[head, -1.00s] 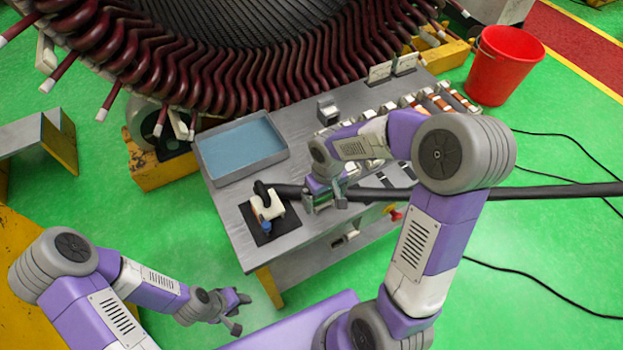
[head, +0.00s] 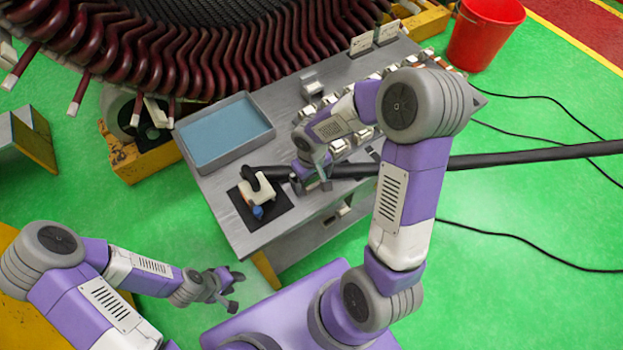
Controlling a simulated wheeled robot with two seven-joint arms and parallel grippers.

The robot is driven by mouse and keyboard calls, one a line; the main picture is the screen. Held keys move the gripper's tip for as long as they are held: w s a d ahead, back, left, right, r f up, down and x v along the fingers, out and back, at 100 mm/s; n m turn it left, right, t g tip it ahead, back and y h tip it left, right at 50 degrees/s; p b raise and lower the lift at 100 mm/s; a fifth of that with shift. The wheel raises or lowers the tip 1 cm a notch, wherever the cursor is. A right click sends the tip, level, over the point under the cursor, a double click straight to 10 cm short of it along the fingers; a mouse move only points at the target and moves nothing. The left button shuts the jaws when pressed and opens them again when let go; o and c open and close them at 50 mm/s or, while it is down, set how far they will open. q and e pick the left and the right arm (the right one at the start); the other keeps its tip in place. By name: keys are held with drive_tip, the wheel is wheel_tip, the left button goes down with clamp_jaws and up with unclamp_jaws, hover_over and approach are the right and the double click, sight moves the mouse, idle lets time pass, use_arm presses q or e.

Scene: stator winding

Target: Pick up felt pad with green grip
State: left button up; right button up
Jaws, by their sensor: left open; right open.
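I cannot make out a felt pad with a green grip for certain; it may be small or hidden behind my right arm. A cream block (head: 256,191) with a black handle-like top and a small blue part (head: 258,212) sits on a dark mat (head: 281,200) at the table's near left corner. My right gripper (head: 312,184) is open over the table, just right of the mat, close to a long black bar (head: 500,160); I cannot tell whether they touch. My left gripper (head: 235,289) is open and empty, low beside the table's front left, over the floor.
The grey table (head: 222,190) holds a blue-lined tray (head: 268,146) at the back left and a row of small metal parts (head: 310,114) behind my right arm. The wound stator (head: 200,60) borders the table's back. A red bucket (head: 484,38) stands at the back right.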

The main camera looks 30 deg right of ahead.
drive_tip(key=c, duration=1.1)
wheel_tip(320, 180, up, 10)
drive_tip(key=shift+r+p, duration=0.1)
drive_tip(key=shift+p, duration=1)
